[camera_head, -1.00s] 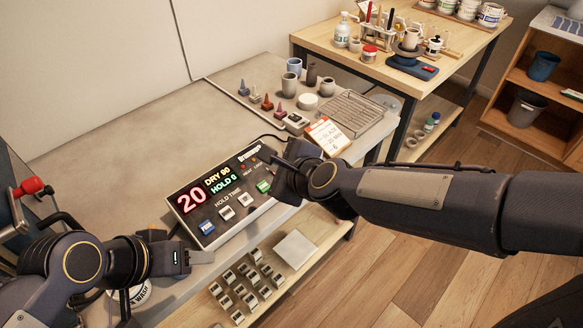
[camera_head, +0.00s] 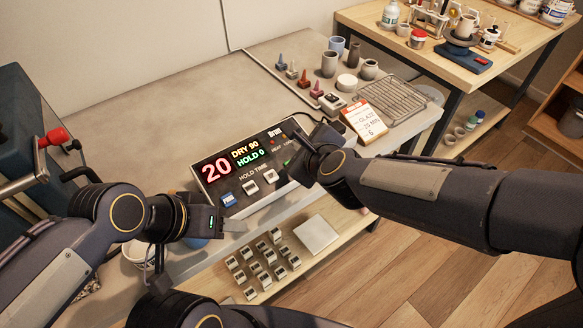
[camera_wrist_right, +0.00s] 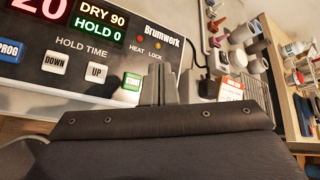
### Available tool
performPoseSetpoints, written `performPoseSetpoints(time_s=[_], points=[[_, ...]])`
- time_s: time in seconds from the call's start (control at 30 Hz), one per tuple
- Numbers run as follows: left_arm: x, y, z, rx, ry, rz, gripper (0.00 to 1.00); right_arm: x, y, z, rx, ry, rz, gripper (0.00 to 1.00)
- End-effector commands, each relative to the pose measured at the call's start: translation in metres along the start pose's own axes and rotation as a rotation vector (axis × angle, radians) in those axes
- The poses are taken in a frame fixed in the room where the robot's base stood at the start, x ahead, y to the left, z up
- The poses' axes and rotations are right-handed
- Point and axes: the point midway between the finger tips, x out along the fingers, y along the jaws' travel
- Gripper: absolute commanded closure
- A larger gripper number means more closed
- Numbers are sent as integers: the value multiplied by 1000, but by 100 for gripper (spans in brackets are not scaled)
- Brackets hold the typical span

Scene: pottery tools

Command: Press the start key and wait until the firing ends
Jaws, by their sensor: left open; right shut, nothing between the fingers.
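The control box (camera_head: 207,187) lies on the grey bench, its display showing a red 20, DRY 90 and HOLD 0. It has a blue PROG key (camera_head: 228,199), a DOWN key (camera_head: 250,187) and an UP key (camera_head: 270,176). The green START key (camera_wrist_right: 132,83) shows in the right wrist view. My right gripper (camera_wrist_right: 160,72) is shut and empty, its tips just right of that key in that view; whether they touch it I cannot tell. In the head view my right gripper (camera_head: 304,164) largely covers the key. My left gripper (camera_head: 232,224) is open at the bench's front edge.
A card (camera_head: 367,122) reading GLAZE 20 MIN 6 stands behind my right gripper, by a wire rack (camera_head: 395,100) and small pots. A blue machine with a red-knobbed lever (camera_head: 56,136) is at left. Several small blocks lie on the lower shelf (camera_head: 345,243).

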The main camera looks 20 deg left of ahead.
Motion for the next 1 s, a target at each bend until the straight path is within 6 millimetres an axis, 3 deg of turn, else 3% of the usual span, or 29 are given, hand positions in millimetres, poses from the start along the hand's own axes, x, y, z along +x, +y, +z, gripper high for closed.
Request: performPoseSetpoints(time_s=[0.03,0.2,0.4,1.0], points=[[11,-5,6,0,0,0,53,9,8,-8,-1,0,1,100],[31,-14,16,0,0,0,53,27,22,-22,0,1,2,100],[45,-21,23,0,0,0,53,41,31,-32,2,1,0,100],[47,-21,24,0,0,0,53,43,32,-32,0,1,0,100]])
